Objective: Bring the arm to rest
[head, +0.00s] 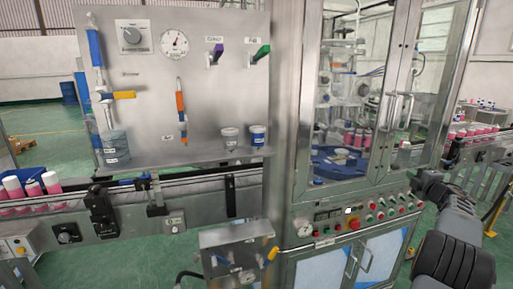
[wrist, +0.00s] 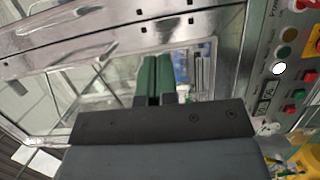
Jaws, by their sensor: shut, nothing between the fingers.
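My gripper shows in the wrist view (wrist: 158,75), with its two green fingers side by side and closed, nothing between them. It points toward the metal frame and glass of the crimping machine (head: 291,120). The machine's control panel (head: 350,222), with its coloured buttons, lies at the right of the wrist view. In the head view my dark arm comes in from the lower right, in front of the right end of the panel. The fingers cannot be made out in the head view.
A steel panel with a gauge (head: 175,44), dial and coloured valve handles stands at the left. Glass doors (head: 405,90) front the machine. Green floor is open at the left.

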